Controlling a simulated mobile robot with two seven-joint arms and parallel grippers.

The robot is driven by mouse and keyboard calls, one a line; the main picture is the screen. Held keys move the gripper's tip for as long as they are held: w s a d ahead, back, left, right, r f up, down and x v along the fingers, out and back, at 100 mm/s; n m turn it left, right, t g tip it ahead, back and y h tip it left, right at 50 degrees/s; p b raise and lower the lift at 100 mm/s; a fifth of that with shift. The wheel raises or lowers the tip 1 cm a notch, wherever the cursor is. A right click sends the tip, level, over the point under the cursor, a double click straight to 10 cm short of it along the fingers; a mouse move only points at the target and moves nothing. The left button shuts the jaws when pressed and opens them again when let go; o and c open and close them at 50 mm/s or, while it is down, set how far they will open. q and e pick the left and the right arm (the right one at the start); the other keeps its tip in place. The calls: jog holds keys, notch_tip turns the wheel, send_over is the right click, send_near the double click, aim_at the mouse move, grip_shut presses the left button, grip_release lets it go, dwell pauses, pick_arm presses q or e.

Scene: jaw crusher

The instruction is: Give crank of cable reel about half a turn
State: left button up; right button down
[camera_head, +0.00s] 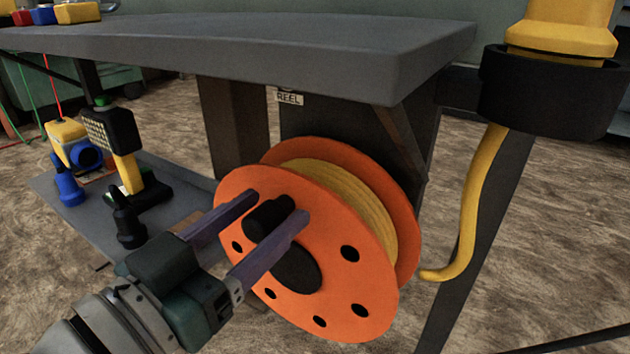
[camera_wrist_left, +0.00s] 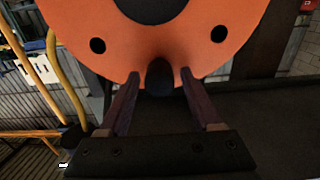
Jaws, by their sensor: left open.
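The cable reel (camera_head: 340,290) has orange discs with yellow cable (camera_head: 345,195) wound between them and hangs under the grey bench. Its crank handle, a short black knob (camera_head: 268,220), sticks out from the near disc at the upper left of the black hub (camera_head: 297,268). My left gripper (camera_head: 276,203) is open, its two purple-grey fingers on either side of the knob. In the left wrist view the knob (camera_wrist_left: 159,78) sits between the fingertips (camera_wrist_left: 159,72), with a visible gap on each side. My right gripper is not in view.
The grey bench top (camera_head: 270,45) overhangs the reel. A lower shelf (camera_head: 85,215) at left carries blue, yellow and black tools. A yellow hose (camera_head: 475,210) hangs at right from a black collar (camera_head: 550,95). Floor shows around the legs.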

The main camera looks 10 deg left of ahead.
pick_arm(q)
jog(key=shift+w+d, duration=0.1)
jog(key=shift+w, duration=0.1)
grip_shut()
dwell(0.5)
dwell(0.9)
